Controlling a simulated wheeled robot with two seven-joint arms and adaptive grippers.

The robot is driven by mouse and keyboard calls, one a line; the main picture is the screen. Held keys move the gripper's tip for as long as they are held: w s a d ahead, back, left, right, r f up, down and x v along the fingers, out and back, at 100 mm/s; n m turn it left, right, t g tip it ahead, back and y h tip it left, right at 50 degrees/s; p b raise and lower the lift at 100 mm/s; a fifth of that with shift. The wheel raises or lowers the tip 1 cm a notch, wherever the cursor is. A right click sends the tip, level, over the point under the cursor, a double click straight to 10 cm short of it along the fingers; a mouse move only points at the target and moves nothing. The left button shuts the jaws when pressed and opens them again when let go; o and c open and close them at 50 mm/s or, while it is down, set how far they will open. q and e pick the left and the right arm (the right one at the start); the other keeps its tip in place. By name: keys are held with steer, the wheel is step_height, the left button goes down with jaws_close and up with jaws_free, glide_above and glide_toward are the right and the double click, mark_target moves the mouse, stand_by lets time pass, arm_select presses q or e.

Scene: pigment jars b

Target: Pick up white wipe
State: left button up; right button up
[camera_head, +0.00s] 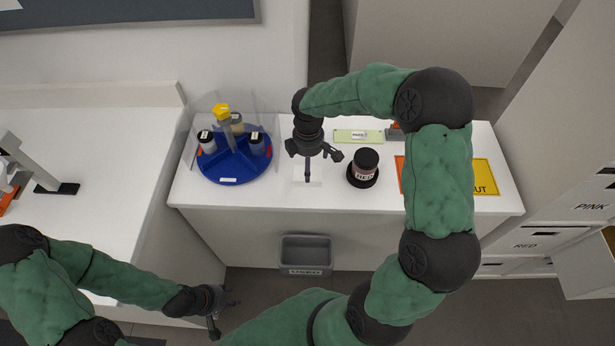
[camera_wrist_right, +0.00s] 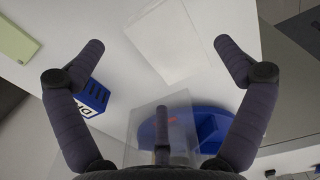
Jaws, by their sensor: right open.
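The white wipe (camera_head: 316,180) lies flat on the white counter, a faint pale square near the middle; part of it is hidden under my right gripper. In the right wrist view it is a pale sheet (camera_wrist_right: 167,42) ahead, between the fingertips but beyond them. My right gripper (camera_head: 313,155) is above the wipe, with its fingers spread and nothing between them; in the wrist view its two fingers (camera_wrist_right: 155,52) stand wide apart. My left gripper (camera_head: 226,318) is low at the left, away from the counter, with its fingers apart and empty.
A blue round carousel (camera_head: 236,178) with jars and a clear shield stands left of the wipe. A dark jar marked RED (camera_head: 364,165) stands right. A green strip (camera_head: 345,136) lies behind, a yellow OUT mat (camera_head: 486,177) far right. A grey bin (camera_head: 306,255) is below the counter.

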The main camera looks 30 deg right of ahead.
step_height(320, 180, down, 4)
steer(key=shift+a+f+b, duration=0.1)
steer(key=shift+f+b, duration=0.1)
steer(key=shift+b, duration=0.55)
steer(key=c, duration=0.9)
steer(key=shift+r, duration=0.15)
steer(key=shift+r, duration=0.3)
steer(key=r, duration=0.1)
steer(key=r+p, duration=0.1)
steer(key=r, duration=0.1)
steer(key=shift+s+a+r, duration=0.15)
steer(key=shift+s+a, duration=0.05)
steer(key=shift+s, duration=0.05)
steer(key=s+a+r+p, duration=0.1)
steer(key=s+a+r, duration=0.1)
steer(key=s+r, duration=0.1)
steer(key=s+a+r+p, duration=0.1)
steer(key=s+a+r, duration=0.1)
steer(key=s+r, duration=0.1)
steer(key=s+a+r+p, duration=0.1)
steer(key=s+a+r, duration=0.1)
steer(key=s, duration=0.3)
steer(key=shift+s+a+r+p, duration=0.25)
steer(key=shift+a+r+p, duration=0.15)
steer(key=shift+a, duration=0.1)
